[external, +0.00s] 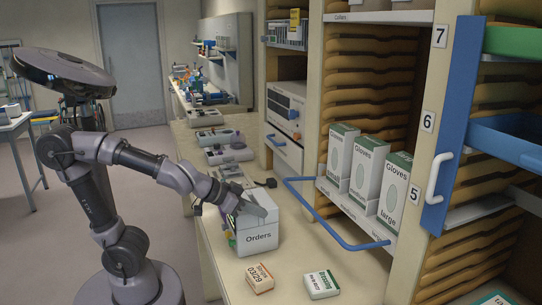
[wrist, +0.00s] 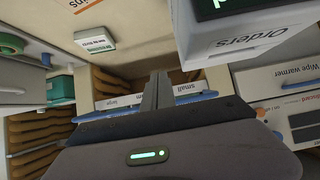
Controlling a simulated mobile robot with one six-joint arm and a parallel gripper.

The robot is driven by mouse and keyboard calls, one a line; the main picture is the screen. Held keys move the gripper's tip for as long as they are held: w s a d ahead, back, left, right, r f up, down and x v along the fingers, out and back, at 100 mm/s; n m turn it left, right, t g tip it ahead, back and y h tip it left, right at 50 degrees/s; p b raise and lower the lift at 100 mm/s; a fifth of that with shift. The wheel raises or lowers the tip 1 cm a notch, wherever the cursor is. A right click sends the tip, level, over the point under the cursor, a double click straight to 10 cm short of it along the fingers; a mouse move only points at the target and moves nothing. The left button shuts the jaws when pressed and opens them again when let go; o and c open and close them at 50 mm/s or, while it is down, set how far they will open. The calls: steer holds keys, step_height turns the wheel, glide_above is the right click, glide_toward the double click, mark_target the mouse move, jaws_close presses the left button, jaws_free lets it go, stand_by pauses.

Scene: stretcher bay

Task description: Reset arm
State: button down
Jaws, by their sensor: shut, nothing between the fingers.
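My gripper (external: 262,205) is at the end of the bent arm, over the counter by the white Orders box (external: 258,240). Its fingers are together and empty; they also show in the wrist view (wrist: 157,90). In the external view the gripper overlaps the top of the Orders box; I cannot tell whether they touch. In the wrist view the Orders box (wrist: 235,40) is at upper right, apart from the fingers.
Two small cartons, one orange-labelled (external: 260,279) and one green-labelled (external: 321,284), lie on the counter (external: 222,268). A blue rail (external: 330,226) juts out before the shelf of glove boxes (external: 368,163). Devices (external: 228,153) line the counter behind. Open floor (external: 40,240) lies at left.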

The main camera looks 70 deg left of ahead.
steer(key=a+y+p, duration=0.1)
steer(key=a, duration=0.2)
steer(key=s+a+r+g+y, duration=0.1)
steer(key=a, duration=0.2)
steer(key=a+y+p, duration=0.1)
steer(key=a, duration=0.2)
steer(key=shift+s+r+p, duration=0.3)
steer(key=shift+s+r, duration=0.1)
steer(key=shift+g+y, duration=0.6)
steer(key=shift+g, duration=0.3)
steer(key=a, duration=0.1)
steer(key=s+a+p, duration=0.1)
steer(key=a, duration=0.1)
steer(key=s+a, duration=0.1)
steer(key=shift+s+a+r, duration=0.25)
steer(key=shift+a, duration=0.1)
steer(key=s+a+g+p, duration=0.1)
steer(key=s+a+g, duration=0.1)
steer(key=s+a, duration=0.15)
steer(key=s+d+f+m+h+b, duration=0.2)
steer(key=s+d+f+m+b, duration=0.2)
steer(key=s+d+f, duration=0.3)
steer(key=shift+s+d+f+b, duration=0.35)
steer(key=shift+s+f, duration=0.2)
steer(key=shift+f, duration=0.15)
step_height(320, 180, up, 28)
steer(key=p, duration=2.8)
